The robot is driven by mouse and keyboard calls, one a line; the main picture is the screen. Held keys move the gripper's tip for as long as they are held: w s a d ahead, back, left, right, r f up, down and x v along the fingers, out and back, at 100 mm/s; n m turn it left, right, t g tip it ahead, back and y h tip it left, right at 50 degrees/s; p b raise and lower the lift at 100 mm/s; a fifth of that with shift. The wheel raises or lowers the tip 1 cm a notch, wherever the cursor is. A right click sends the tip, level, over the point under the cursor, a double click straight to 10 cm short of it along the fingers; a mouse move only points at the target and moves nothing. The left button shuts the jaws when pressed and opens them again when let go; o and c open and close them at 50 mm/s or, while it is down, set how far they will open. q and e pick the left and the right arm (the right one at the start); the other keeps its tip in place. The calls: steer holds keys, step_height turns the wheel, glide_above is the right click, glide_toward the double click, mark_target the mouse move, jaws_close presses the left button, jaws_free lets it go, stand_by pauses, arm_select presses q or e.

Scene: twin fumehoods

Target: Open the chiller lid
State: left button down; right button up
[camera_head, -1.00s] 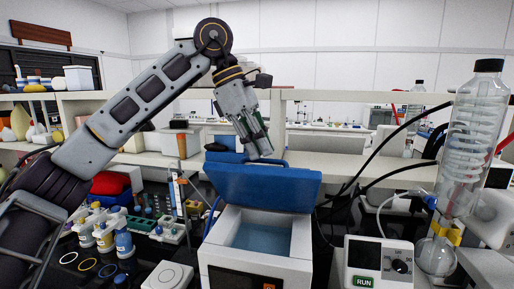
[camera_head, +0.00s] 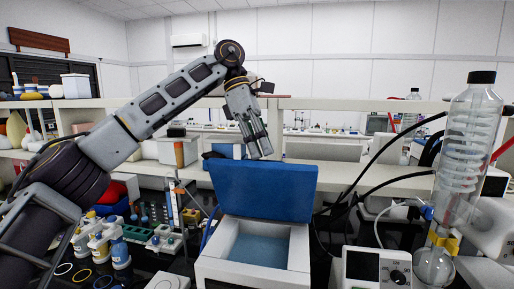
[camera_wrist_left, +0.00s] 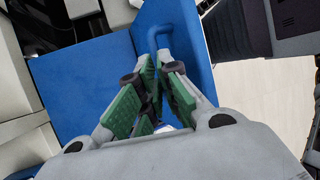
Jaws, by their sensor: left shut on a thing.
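The chiller is a white box (camera_head: 207,268) at the lower middle of the head view, with a pale blue inner basin (camera_head: 258,250) in plain sight. Its blue lid (camera_head: 262,190) stands raised, close to upright, at the back of the box. My left gripper (camera_head: 262,152) is at the lid's top edge. In the left wrist view my left gripper (camera_wrist_left: 158,85) has its green-padded fingers close together on the blue lid handle (camera_wrist_left: 158,36), which the fingers partly hide. The lid also shows in the left wrist view (camera_wrist_left: 85,85). My right gripper is not in view.
A glass condenser with a black cap (camera_head: 468,140) and a white control box (camera_head: 377,268) stand right of the chiller. Black hoses (camera_head: 375,155) run behind. Bottles (camera_head: 119,245) and racks crowd the bench at left. A pale shelf (camera_head: 390,182) runs behind the lid.

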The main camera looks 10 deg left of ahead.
arm_select(q)
steer(key=shift+w+d+f+g, duration=0.1)
steer(key=shift+w+f+g, duration=0.55)
steer(key=shift+w, duration=0.25)
steer(key=shift+w+f+g, duration=0.45)
steer(key=shift+w+f, duration=0.25)
steer(key=shift+w, duration=0.35)
steer(key=c, duration=1.6)
jaws_free()
steer(key=o, duration=0.6)
steer(key=shift+w+f+n, duration=0.2)
steer(key=shift+w+n, duration=0.1)
steer(key=shift+w, duration=0.25)
